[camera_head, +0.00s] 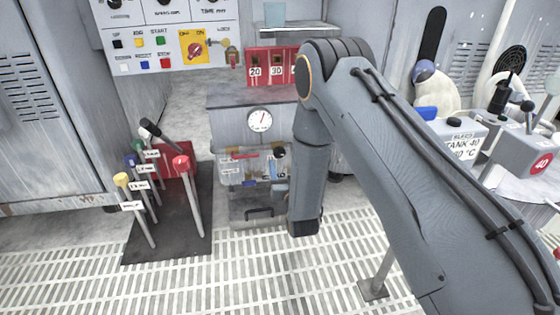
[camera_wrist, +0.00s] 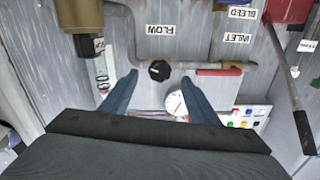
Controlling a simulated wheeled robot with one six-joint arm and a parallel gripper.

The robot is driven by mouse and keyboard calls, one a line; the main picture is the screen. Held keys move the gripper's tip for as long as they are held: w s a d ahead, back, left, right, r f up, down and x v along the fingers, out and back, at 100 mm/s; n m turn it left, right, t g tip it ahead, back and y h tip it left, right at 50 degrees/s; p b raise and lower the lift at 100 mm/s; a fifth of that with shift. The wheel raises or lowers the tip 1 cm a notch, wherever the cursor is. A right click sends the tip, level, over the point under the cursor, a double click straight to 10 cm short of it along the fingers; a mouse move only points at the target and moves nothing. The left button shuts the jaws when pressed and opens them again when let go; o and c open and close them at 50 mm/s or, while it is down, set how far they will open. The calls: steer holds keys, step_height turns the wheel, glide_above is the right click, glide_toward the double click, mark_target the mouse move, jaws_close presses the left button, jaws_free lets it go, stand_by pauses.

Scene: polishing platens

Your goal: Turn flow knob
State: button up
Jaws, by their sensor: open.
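In the wrist view, a black flow knob (camera_wrist: 158,70) sits on a grey pipe below an upside-down "FLOW" label (camera_wrist: 166,29). My gripper (camera_wrist: 158,76) shows there as two blue fingers, open and apart. Their tips lie on either side of the knob in the picture, with nothing held between them. I cannot tell how far the tips are from the knob in depth.
In the wrist view, upside-down "INLET" (camera_wrist: 238,38) and "BLEED" (camera_wrist: 243,13) labels, a long lever (camera_wrist: 284,75) and a red-topped part (camera_wrist: 218,73) lie right. A round gauge (camera_wrist: 176,102) shows between the fingers. In the camera_head view, several levers (camera_head: 190,200) stand left.

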mark_target(279, 155)
steer(key=b+x, duration=0.3)
steer(key=x, duration=0.4)
steer(key=shift+w+a+b, duration=0.1)
steer(key=shift+w+b, duration=0.2)
steer(key=shift+b, duration=0.05)
steer(key=c, duration=1)
steer(key=shift+c, duration=0.2)
steer(key=shift+m+p, duration=0.3)
steer(key=shift+p, duration=0.15)
steer(key=shift+s+r+m+p, duration=0.1)
steer(key=shift+m+p, duration=0.8)
steer(key=shift+p, duration=0.1)
steer(key=shift+m+p, duration=1.7)
steer(key=shift+m, duration=0.3)
